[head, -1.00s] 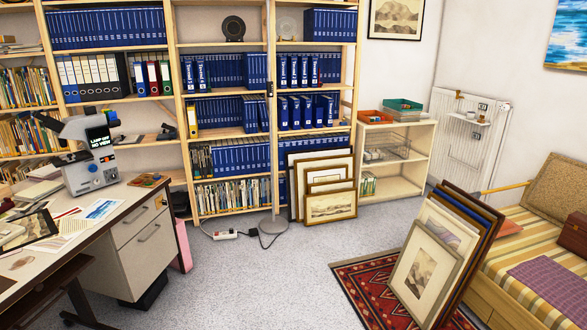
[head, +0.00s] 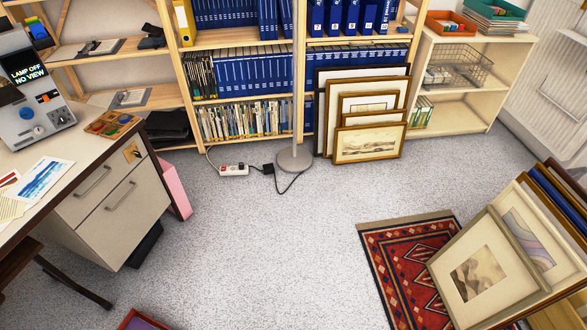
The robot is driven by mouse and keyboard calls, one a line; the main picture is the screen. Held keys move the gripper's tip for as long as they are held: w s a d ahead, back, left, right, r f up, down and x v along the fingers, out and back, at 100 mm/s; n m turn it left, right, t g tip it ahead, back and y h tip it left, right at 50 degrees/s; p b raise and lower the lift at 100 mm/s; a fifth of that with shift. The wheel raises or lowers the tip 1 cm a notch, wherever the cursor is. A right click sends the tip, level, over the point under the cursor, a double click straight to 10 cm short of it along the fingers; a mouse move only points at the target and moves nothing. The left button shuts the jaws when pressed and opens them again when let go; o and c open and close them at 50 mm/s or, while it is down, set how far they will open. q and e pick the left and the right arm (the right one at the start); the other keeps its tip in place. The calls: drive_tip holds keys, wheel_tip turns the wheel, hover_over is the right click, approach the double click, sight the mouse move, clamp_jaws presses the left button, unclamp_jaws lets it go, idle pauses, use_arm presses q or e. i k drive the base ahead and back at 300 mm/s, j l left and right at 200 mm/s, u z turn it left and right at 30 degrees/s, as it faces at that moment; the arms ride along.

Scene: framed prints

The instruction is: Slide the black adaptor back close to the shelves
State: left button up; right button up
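The black adaptor (head: 268,169) lies on the grey carpet in front of the shelves (head: 240,140). It sits between the white power strip (head: 234,170) and the round grey base of a floor stand (head: 295,160). A dark cable (head: 290,184) loops from the adaptor across the carpet near the base. The strip has a red switch, and a pale cable runs from it up towards the shelf. Neither of my grippers shows in the head view.
Framed prints (head: 368,146) lean on the shelves right of the stand. A desk with drawers (head: 115,205) stands at left. A red patterned rug (head: 405,262) and more leaning frames (head: 490,270) are at right. The middle carpet (head: 270,250) is clear.

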sight(268, 169)
drive_tip(key=i+l+u, duration=0.2)
drive_tip(key=i, duration=0.2)
drive_tip(key=i+l+u, duration=0.2)
drive_tip(key=i, duration=0.2)
drive_tip(key=i+l+u, duration=0.2)
drive_tip(key=i, duration=0.2)
